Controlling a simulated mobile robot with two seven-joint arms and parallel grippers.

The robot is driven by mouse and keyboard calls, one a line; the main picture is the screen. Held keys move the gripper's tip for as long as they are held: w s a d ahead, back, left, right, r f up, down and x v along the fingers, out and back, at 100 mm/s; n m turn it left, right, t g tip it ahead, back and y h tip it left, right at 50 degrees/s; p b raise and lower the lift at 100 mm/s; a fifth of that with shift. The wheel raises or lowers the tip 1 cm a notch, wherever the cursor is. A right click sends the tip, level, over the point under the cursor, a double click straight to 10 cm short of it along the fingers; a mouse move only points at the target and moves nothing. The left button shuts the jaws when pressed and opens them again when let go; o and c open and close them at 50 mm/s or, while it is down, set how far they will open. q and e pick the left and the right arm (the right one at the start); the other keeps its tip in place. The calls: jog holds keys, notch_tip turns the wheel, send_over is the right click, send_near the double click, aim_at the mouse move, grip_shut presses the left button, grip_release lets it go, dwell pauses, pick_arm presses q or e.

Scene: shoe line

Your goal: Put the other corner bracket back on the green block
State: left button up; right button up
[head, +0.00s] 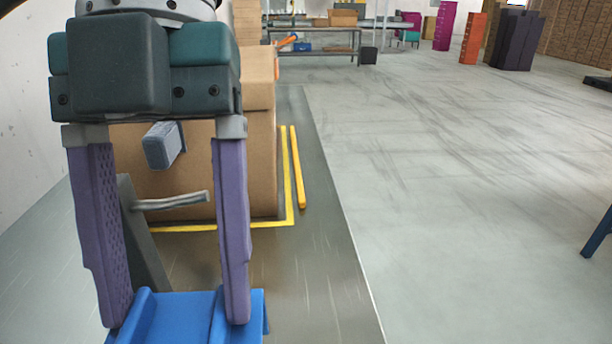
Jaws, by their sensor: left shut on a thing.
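My left gripper (179,322) fills the left of the head view, pointing down, with two long purple fingers. It is shut on a blue piece (182,306) with raised edges at the bottom of the view. The lower part of this piece is cut off by the picture's edge. I cannot tell for sure whether it is the corner bracket. The green block is not in view. My right gripper is not in view.
Large cardboard boxes (262,150) stand behind my left gripper, inside yellow floor lines (290,190). A yellow bar (298,170) lies beside them. A grey rod (175,201) shows between my fingers. A blue leg (598,234) stands at the right edge. The pale floor (440,170) between is clear.

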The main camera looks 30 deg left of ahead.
aim_at(191, 303)
pick_arm(q)
jog(key=shift+f+b, duration=2.65)
jog(key=shift+b, duration=0.2)
jog(key=shift+f+b, duration=0.55)
jog(key=shift+f, duration=1.05)
jog(key=shift+p, duration=0.35)
jog(key=shift+f+p, duration=0.4)
jog(key=shift+p, duration=0.2)
jog(key=o, duration=1.4)
